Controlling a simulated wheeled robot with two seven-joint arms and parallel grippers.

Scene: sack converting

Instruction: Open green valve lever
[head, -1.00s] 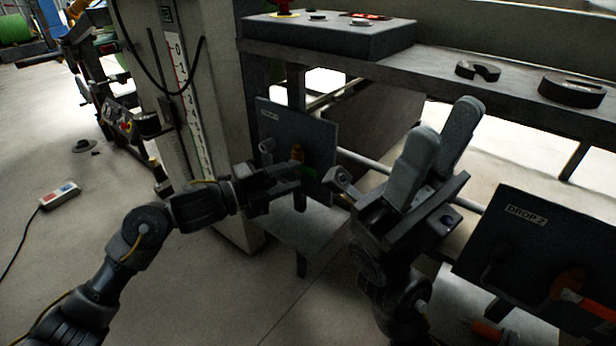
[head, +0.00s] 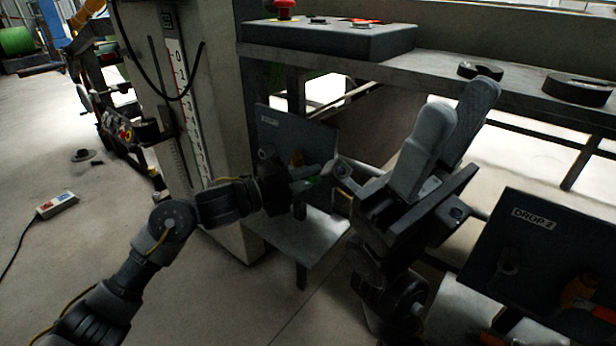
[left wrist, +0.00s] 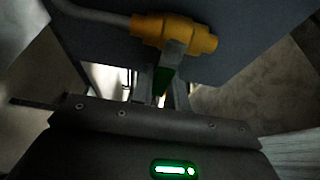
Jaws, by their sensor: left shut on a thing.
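The green valve lever (head: 312,182) shows only as a small green patch by my left fingers in front of the dark panel at centre. In the left wrist view, the lever (left wrist: 163,80) hangs below a yellow valve body (left wrist: 175,33), with a grey metal piece between them. My left gripper (head: 322,178) is shut on the lever; its fingers stand on either side of the green part and hide some of it. My right gripper (head: 464,103) is empty, its two grey fingers pointing up and standing apart, in front of the bench.
A second dark panel (head: 540,232) marked DROP-2, with an orange-handled valve (head: 580,292), stands at lower right. A grey bench (head: 455,80) carries a control box (head: 330,40) and dark rings. A column with a scale (head: 183,85) stands left of the panel.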

